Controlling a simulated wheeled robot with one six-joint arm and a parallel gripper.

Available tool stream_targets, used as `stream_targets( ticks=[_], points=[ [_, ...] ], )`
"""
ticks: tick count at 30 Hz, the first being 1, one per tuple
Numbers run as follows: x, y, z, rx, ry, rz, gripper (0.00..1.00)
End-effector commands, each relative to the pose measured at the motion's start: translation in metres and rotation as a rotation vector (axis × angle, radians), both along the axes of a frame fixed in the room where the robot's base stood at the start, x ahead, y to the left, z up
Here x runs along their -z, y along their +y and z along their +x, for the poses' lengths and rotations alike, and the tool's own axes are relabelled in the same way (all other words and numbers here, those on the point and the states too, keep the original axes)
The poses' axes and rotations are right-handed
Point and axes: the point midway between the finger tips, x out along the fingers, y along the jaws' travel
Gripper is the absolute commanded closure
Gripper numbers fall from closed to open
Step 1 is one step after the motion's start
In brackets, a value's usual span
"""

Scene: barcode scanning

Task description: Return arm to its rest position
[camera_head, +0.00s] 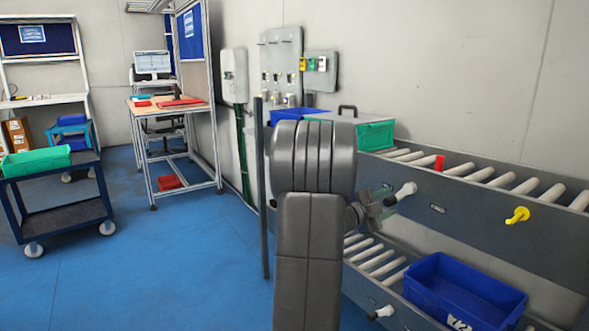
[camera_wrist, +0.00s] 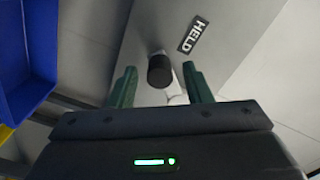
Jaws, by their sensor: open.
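My grey arm (camera_head: 313,230) stands upright in the middle of the head view and hides part of the conveyor behind it. My gripper shows only partly in that view, at the arm's right side in front of the conveyor's side. In the wrist view my gripper (camera_wrist: 159,68) has its two green fingers well apart. Nothing is seen gripped. I cannot tell how far the knob is from the fingertips.
A roller conveyor (camera_head: 475,210) runs along the right wall, with a green case (camera_head: 375,135) on top and a blue bin (camera_head: 463,292) on its lower level. A dark pole (camera_head: 263,190) stands left of my arm. A cart (camera_head: 60,185) stands at left; blue floor between is clear.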

Motion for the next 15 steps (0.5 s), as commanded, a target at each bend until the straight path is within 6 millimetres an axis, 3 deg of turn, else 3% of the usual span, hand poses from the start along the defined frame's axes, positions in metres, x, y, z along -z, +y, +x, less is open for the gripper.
stream_targets(
  ticks=[15],
  points=[
    [0.0, 0.085, -0.055, -0.003, 0.0, 0.002, 0.55]
  ],
)
